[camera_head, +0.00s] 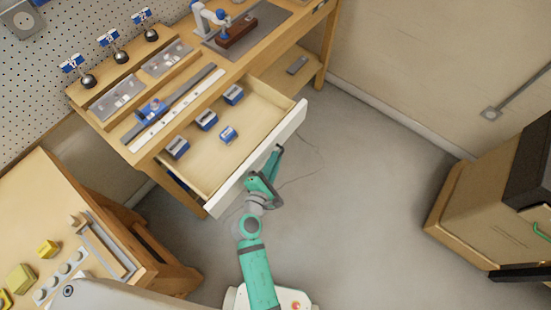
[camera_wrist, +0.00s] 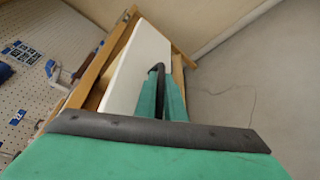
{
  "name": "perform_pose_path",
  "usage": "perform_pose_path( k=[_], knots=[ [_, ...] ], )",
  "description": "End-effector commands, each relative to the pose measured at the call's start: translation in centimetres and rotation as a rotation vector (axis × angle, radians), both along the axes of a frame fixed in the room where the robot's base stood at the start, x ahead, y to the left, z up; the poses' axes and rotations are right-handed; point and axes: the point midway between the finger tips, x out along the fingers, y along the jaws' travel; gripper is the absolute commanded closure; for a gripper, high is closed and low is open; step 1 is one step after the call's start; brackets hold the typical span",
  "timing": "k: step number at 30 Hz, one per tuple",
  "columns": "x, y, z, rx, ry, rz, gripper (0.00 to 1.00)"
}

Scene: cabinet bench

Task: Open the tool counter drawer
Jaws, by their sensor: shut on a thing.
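The tool counter drawer (camera_head: 250,124) is pulled well out from the wooden counter in the head view. Its inside shows, with several small blue and grey boxes (camera_head: 206,120) in it. The white drawer front (camera_head: 290,128) faces my arm, and it also shows in the wrist view (camera_wrist: 138,68). My green gripper (camera_head: 275,158) is at the outer side of this front, near its middle. In the wrist view my fingers (camera_wrist: 160,90) are close together around a dark handle (camera_wrist: 156,70) on the front. The handle is mostly hidden in the head view.
The counter top (camera_head: 190,62) holds a rail, clear plates and a small machine. A wooden bench (camera_head: 60,200) with yellow blocks stands at the lower left. A brown cabinet (camera_head: 480,215) stands at the right. The grey floor (camera_head: 350,190) between is clear.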

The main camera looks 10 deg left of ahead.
Motion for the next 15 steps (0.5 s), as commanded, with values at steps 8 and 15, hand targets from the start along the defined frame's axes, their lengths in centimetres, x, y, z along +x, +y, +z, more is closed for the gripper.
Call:
perform_pose_path(
  k=[8, 15],
  knots=[
    [-0.11, 0.33, -0.13, 0.003, 0.003, 0.006, 0.83],
    [-0.18, 0.13, -0.05, 0.001, 0.002, 0.002, 0.83]
  ],
)
